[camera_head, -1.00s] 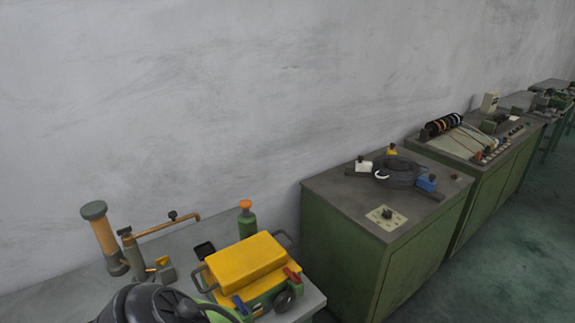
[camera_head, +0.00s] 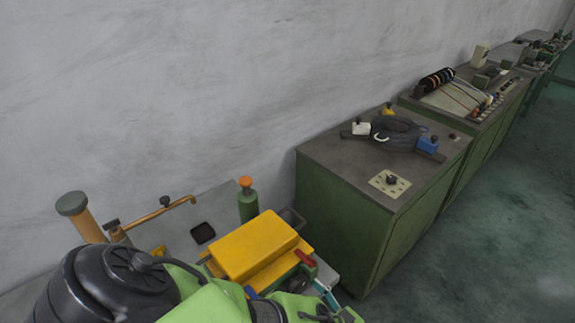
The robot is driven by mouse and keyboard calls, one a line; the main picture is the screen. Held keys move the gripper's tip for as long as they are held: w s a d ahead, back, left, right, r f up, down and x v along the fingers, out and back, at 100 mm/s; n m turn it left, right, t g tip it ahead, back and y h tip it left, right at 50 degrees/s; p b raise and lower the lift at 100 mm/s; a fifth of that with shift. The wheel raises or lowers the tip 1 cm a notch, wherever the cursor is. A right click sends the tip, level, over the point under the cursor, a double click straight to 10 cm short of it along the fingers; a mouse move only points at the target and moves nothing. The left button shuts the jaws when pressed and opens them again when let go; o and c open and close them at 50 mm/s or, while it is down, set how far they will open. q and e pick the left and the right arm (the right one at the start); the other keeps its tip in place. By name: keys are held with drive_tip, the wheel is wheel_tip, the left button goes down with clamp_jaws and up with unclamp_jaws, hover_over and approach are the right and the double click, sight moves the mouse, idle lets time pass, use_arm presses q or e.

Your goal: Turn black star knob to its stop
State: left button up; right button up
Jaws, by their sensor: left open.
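A black knob (camera_head: 391,179) sits on a pale square plate (camera_head: 378,183) on top of the green cabinet, near its front edge. It looks like the star knob, but it is too small to tell its lobes or its turn. My left gripper (camera_head: 330,314) is at the bottom edge, partly cut off, in front of the yellow-topped machine. It is open and well apart from the knob, lower and to its left. My right gripper is out of view.
A yellow-topped machine (camera_head: 252,246) stands beside my left arm, with a green bottle (camera_head: 248,204) behind it. On the cabinet (camera_head: 345,213) lies a dark ring (camera_head: 397,134) among blocks with small knobs. Open floor (camera_head: 500,235) lies to the right.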

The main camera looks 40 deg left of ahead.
use_arm(q)
drive_tip(key=shift+a, duration=0.35)
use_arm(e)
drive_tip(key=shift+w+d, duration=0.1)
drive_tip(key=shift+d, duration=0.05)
use_arm(q)
drive_tip(key=shift+d+r, duration=0.1)
drive_tip(key=shift+d, duration=0.05)
drive_tip(key=shift+c, duration=0.4)
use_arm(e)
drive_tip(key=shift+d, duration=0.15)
use_arm(q)
drive_tip(key=c, duration=1)
drive_tip(key=m, duration=0.4)
drive_tip(key=shift+c, duration=0.2)
drive_tip(key=shift+m, duration=0.9)
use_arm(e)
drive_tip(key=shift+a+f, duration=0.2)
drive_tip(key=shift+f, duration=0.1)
use_arm(q)
drive_tip(key=o, duration=1.1)
drive_tip(key=shift+s, duration=0.1)
